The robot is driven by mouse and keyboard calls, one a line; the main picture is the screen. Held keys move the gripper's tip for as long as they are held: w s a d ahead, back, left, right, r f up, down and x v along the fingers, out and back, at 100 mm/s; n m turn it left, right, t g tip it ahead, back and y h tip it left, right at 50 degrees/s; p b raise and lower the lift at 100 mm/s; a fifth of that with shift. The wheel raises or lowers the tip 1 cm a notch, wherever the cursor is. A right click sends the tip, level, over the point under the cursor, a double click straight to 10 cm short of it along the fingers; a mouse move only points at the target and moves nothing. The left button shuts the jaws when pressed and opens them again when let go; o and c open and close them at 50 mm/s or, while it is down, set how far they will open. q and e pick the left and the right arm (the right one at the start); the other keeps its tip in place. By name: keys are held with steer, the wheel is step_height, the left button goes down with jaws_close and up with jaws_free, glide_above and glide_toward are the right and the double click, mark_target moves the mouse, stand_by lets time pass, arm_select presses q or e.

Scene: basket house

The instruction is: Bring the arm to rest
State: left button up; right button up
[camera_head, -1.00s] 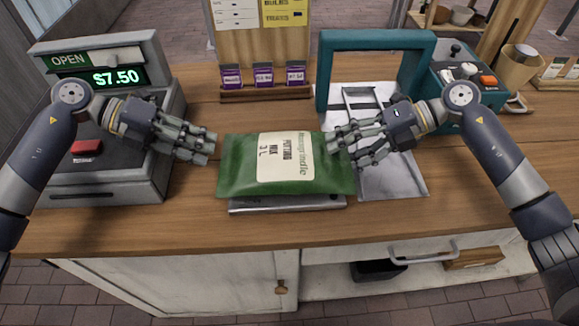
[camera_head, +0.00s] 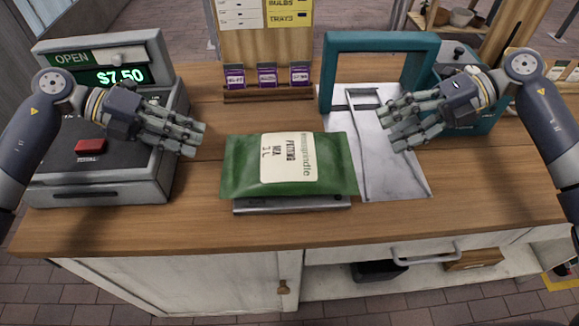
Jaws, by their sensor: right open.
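My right gripper (camera_head: 389,124) is open and empty, held above the grey metal tray (camera_head: 405,180) and apart from the green bag. My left gripper (camera_head: 200,138) hangs beside the cash register at the left, its fingers pointing right with nothing seen in them. The green bag of potting mix (camera_head: 240,165) lies flat on a low metal scale (camera_head: 290,204) in the middle of the counter. Neither gripper touches the bag.
The cash register (camera_head: 70,185) showing $7.50 stands at the left. A rack with purple packets (camera_head: 267,78) stands behind the bag. A teal frame (camera_head: 380,41) and teal device (camera_head: 480,125) stand at the right. The front wooden counter (camera_head: 200,225) is clear.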

steer(key=shift+d+r, duration=0.2)
steer(key=shift+r, duration=0.1)
stand_by(0.4)
